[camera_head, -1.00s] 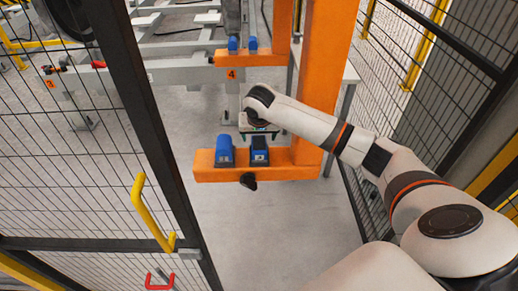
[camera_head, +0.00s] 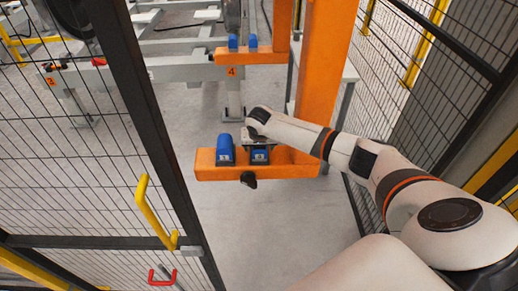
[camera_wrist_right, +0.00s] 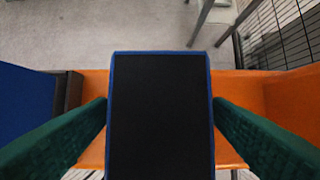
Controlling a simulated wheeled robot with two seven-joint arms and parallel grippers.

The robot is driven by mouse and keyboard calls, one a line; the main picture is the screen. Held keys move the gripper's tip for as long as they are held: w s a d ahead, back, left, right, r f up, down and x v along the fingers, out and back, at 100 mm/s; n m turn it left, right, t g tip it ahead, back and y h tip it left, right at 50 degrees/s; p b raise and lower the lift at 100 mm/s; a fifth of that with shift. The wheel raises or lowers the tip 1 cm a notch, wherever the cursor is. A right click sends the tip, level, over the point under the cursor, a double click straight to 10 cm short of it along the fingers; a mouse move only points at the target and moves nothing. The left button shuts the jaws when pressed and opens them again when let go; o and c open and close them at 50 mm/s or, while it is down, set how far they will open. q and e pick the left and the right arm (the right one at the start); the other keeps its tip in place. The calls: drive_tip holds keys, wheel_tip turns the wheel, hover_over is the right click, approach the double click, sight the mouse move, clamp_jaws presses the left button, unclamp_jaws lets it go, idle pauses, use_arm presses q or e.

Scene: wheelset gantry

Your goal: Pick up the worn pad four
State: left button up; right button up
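A black-topped pad with blue edges (camera_wrist_right: 160,115) fills the middle of the right wrist view. In the head view it is the right-hand blue pad (camera_head: 259,157) on the near orange beam, partly hidden under my right gripper (camera_head: 257,138). Its small front label is too small to read. The green fingers of my right gripper (camera_wrist_right: 160,112) stand on both sides of the pad, very close to its side edges. Whether they press on it cannot be made out. My left gripper is not in view.
A second blue pad (camera_head: 224,149) sits just left on the orange beam (camera_head: 210,172). Behind, another orange beam (camera_head: 262,57) marked 4 carries two blue pads. An orange post (camera_head: 321,75) rises at right. Mesh fencing (camera_head: 75,150) stands left and right.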

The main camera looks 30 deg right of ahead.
drive_tip(key=c, duration=1.2)
drive_tip(key=shift+c, duration=0.3)
drive_tip(key=shift+r, duration=0.1)
